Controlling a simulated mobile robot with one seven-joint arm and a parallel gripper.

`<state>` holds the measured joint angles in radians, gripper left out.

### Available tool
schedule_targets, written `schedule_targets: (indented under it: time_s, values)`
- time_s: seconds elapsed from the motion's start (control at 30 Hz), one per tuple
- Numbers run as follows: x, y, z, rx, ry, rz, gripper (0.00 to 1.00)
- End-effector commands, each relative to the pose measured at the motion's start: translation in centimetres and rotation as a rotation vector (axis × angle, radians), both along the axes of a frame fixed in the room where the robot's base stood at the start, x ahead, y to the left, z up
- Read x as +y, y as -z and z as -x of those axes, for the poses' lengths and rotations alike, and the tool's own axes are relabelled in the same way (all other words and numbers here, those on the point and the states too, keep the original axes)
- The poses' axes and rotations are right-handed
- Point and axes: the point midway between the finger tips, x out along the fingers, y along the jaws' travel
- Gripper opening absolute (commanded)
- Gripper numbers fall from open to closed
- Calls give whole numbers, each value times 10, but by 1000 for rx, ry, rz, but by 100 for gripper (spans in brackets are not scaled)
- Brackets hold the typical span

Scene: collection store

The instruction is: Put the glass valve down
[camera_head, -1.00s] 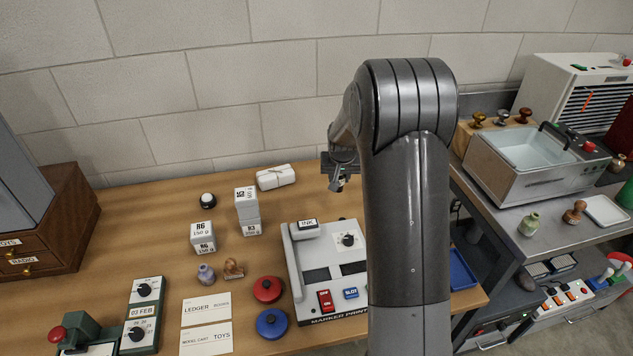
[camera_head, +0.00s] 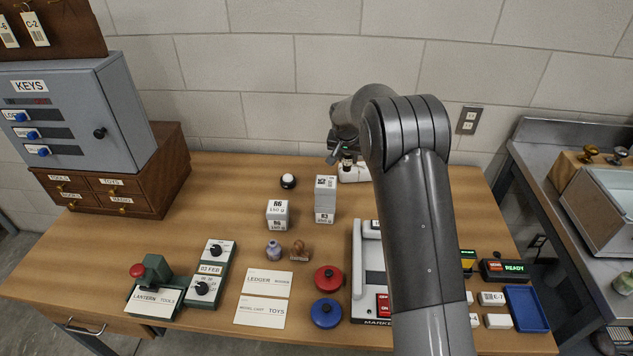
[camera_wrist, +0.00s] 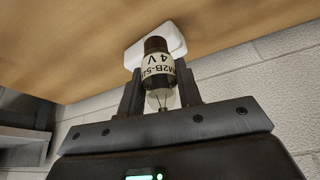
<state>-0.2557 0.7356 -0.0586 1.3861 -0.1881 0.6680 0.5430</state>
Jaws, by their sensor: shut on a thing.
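The glass valve (camera_wrist: 158,75) has a dark base, a pale printed label with "4 V" and a clear glass end. My gripper (camera_wrist: 160,92) is shut on it in the wrist view, with one finger on each side. In the head view my gripper (camera_head: 340,158) is at the back of the wooden table (camera_head: 225,180), partly hidden by my arm. The valve (camera_head: 347,163) shows there as a small dark and pale shape in front of a white wrapped bundle (camera_head: 357,175). I cannot tell whether the valve touches the table.
Stacked white and grey weight blocks (camera_head: 325,200) and a black-and-white button (camera_head: 288,181) stand left of my gripper. A marking machine (camera_head: 358,270) is nearer the front. A blue tray (camera_head: 526,308) lies at the front right.

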Motion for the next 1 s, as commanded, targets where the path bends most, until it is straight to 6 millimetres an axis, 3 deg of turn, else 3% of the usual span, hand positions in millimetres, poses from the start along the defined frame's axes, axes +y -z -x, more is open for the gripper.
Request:
schedule_targets:
  time_s: [0.23, 0.43, 0.67, 0.9, 1.0]
  values:
    - [56, 35, -14, 1, -6, 0, 10]
    - [90, 57, -24, 1, -3, 0, 10]
    - [101, 67, -27, 1, -1, 0, 10]
    - [100, 100, -27, 0, -2, 1, 10]
    - [100, 102, -27, -2, -2, -1, 10]
